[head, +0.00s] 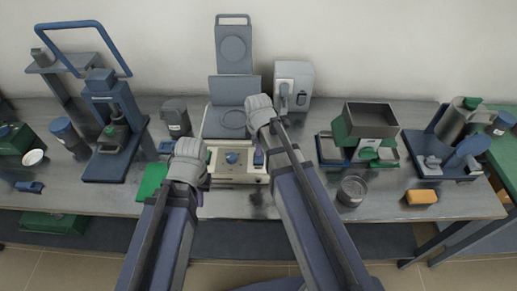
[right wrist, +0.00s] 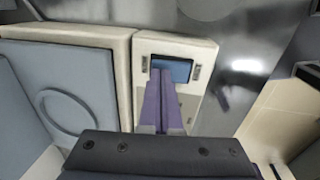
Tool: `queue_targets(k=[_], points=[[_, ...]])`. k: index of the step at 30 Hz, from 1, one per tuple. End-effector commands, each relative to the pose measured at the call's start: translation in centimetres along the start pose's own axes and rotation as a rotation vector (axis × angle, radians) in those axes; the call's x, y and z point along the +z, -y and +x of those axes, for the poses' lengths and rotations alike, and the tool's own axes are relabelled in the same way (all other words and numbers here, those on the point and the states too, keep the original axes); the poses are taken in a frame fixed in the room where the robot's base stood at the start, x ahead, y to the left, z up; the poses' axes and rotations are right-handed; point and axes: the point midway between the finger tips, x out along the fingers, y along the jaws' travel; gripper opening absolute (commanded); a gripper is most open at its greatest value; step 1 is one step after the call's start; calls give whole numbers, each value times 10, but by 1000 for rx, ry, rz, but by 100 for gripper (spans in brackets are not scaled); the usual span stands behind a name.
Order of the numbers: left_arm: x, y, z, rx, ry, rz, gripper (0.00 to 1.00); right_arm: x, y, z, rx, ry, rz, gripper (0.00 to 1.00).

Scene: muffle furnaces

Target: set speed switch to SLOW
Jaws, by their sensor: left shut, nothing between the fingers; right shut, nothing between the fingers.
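In the head view, my right gripper (head: 260,150) reaches down over the panel's right side. My left gripper (head: 205,184) is left of the device, its fingers mostly hidden.
Raised grey plates (head: 233,50) stand behind the device. A grey-white box (head: 299,75) is behind right. A blue press (head: 112,105) stands left, and a green-and-grey hopper unit (head: 368,122) right. A metal cup (head: 352,190) and orange block (head: 421,197) are near the front edge.

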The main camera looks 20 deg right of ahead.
Motion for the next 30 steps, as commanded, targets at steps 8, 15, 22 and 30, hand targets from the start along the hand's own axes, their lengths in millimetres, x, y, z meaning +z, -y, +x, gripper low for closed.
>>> queue_targets(k=[8, 15, 22, 30], points=[[0, 0, 4, 0, 0, 0, 0, 0, -1, 4, -1, 0, 0, 0], [0, 0, 3, 0, 0, 0, 0, 0, 2, 3, -2, 0, 0, 0], [0, 0, 1, 0, 0, 0, 0, 0, 13, 0, -5, 0, -1, 0], [0, 0, 1, 0, 0, 0, 0, 0, 15, -2, -1, 0, 0, 0]])
